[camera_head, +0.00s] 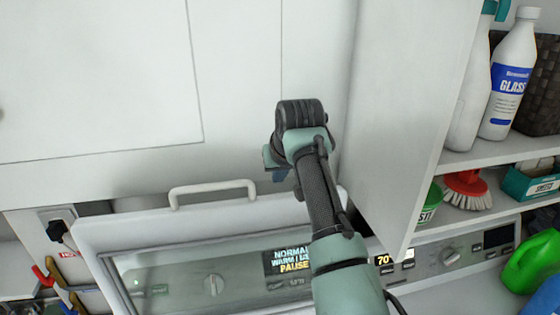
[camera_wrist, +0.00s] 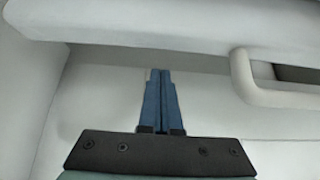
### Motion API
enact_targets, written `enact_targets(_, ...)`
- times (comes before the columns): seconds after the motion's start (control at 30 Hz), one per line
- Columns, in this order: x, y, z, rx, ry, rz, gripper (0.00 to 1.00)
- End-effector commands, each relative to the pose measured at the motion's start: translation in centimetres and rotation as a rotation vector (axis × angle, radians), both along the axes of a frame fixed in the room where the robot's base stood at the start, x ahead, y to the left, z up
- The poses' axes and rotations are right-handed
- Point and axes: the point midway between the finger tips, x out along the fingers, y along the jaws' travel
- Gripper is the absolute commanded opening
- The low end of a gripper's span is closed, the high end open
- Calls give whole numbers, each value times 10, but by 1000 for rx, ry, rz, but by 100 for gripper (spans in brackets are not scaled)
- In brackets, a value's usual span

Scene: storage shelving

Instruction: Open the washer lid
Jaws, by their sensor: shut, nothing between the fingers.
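The washer lid (camera_head: 130,228) is a white frame around a clear window. It appears raised and tilted up, with the control panel showing through the window. Its white bar handle (camera_head: 212,189) stands on the upper edge. My gripper's blue fingers (camera_head: 280,174) show only in part beyond that edge, right of the handle, largely hidden by my wrist. In the wrist view, my gripper (camera_wrist: 160,72) is shut and empty, its tips just short of the white lid edge (camera_wrist: 130,28) in the picture. The handle (camera_wrist: 265,92) is to the right, apart from the fingers.
White cabinets (camera_head: 90,80) stand behind the lid, and a white side panel (camera_head: 410,110) is close on the right.

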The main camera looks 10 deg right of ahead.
Motion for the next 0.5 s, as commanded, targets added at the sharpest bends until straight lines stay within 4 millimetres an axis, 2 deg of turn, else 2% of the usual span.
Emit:
enact_targets(0.3,-24,0,2,0,2,0,0)
enact_targets(0.5,-33,0,2,1,1,-1,0)
